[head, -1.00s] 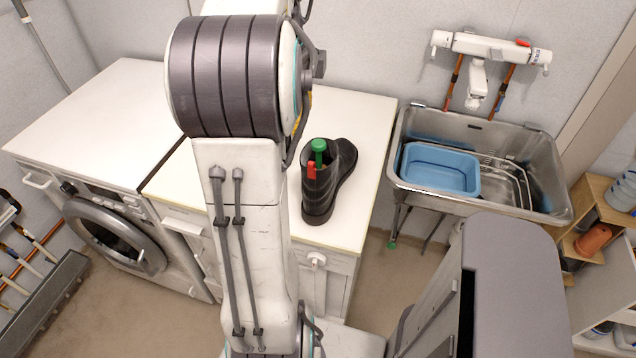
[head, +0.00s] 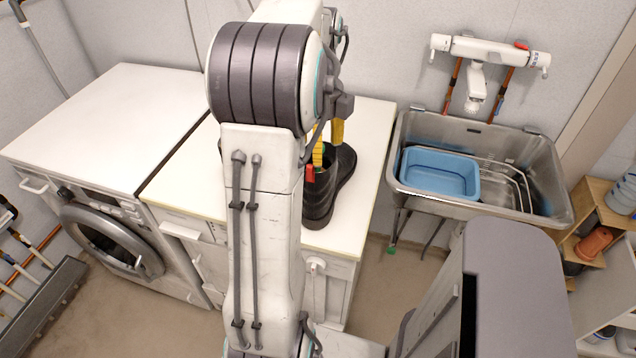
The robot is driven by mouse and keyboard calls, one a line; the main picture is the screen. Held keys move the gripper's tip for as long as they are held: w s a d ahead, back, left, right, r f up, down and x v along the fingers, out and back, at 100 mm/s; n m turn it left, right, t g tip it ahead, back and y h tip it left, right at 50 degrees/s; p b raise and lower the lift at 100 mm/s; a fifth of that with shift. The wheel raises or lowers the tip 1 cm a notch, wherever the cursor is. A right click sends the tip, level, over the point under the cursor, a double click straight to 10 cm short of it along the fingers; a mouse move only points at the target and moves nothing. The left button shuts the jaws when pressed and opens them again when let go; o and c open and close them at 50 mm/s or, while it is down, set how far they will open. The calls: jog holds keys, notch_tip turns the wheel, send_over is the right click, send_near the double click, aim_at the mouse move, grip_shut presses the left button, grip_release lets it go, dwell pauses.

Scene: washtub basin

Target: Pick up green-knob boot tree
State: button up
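The black boot (head: 320,207) stands upright on the white counter, partly hidden behind my arm. My gripper (head: 328,143) is at the top of the boot, with yellow finger parts showing close around the place of the green knob. My arm hides much of the gripper, so I cannot see whether its fingers touch the knob or are apart from it.
A steel sink (head: 540,160) holding a blue basin (head: 440,172) stands to the right. A washing machine (head: 105,245) is on the left. A wooden shelf (head: 592,200) stands at the far right. The counter (head: 375,125) is clear around the boot.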

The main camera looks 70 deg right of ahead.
jog(key=shift+f, duration=0.5)
grip_shut()
dwell(0.3)
